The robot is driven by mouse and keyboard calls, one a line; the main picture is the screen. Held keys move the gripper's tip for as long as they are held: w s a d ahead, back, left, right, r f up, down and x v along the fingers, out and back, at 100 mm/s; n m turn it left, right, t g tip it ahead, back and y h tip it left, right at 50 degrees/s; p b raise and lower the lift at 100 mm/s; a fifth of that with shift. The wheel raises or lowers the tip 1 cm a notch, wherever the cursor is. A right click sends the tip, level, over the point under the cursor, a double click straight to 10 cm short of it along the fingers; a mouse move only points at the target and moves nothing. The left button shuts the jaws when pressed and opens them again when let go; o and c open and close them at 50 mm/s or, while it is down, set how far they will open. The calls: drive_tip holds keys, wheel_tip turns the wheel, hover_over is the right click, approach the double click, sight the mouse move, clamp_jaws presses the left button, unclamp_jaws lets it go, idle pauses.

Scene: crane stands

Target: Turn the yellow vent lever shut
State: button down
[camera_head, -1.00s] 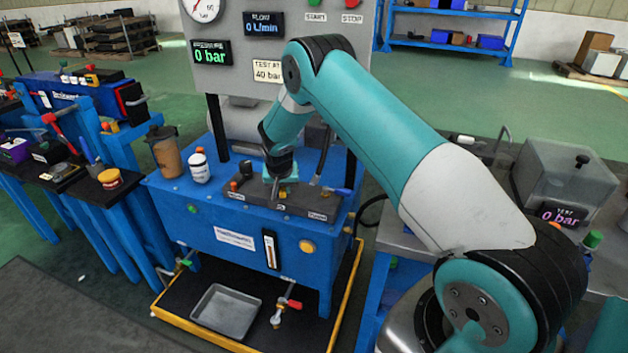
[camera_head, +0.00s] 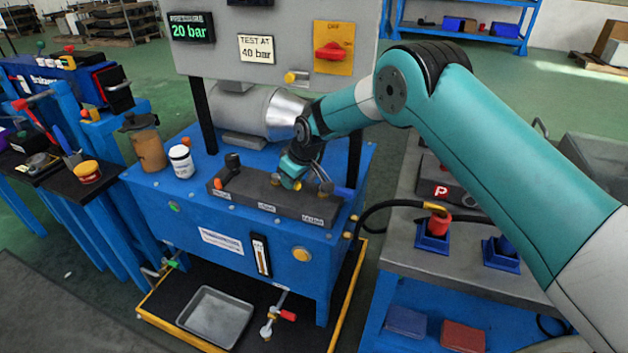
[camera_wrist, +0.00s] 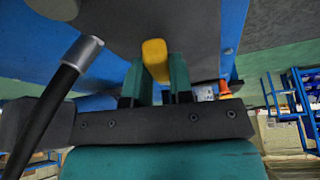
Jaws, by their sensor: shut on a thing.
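The yellow vent lever (camera_wrist: 156,55) shows in the wrist view, with its end between the two teal fingers of my gripper (camera_wrist: 156,76). The fingers are shut on it. In the head view my gripper (camera_head: 291,174) is low over the right half of the dark valve block (camera_head: 262,203) on the blue power unit (camera_head: 215,215). A small yellow-orange bit of the lever (camera_head: 298,184) shows at the fingertips there. The rest of the lever is hidden by my gripper, so its angle is hard to tell.
The pressure display (camera_head: 192,29) reads 20 bar, beside a sign reading test at 40 bar. A black hose (camera_head: 385,207) runs to the right-hand bench. A white jar (camera_head: 181,161) and a brown can (camera_head: 146,148) stand left of the block.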

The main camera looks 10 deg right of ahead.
drive_tip(key=shift+w+d+r+n+g+y+b, duration=0.15)
drive_tip(key=shift+w+n+b, duration=0.1)
drive_tip(key=shift+n, duration=0.2)
drive_tip(key=shift+w+d+f+n+g+y+b, duration=0.15)
drive_tip(key=shift+w+n, duration=0.1)
drive_tip(key=shift+n, duration=0.25)
drive_tip(key=shift+w+d+r+n+y+b, duration=0.15)
drive_tip(key=shift+w+n, duration=0.1)
drive_tip(key=shift+n, duration=0.2)
drive_tip(key=c, duration=1)
unclamp_jaws()
drive_tip(key=v, duration=1.2)
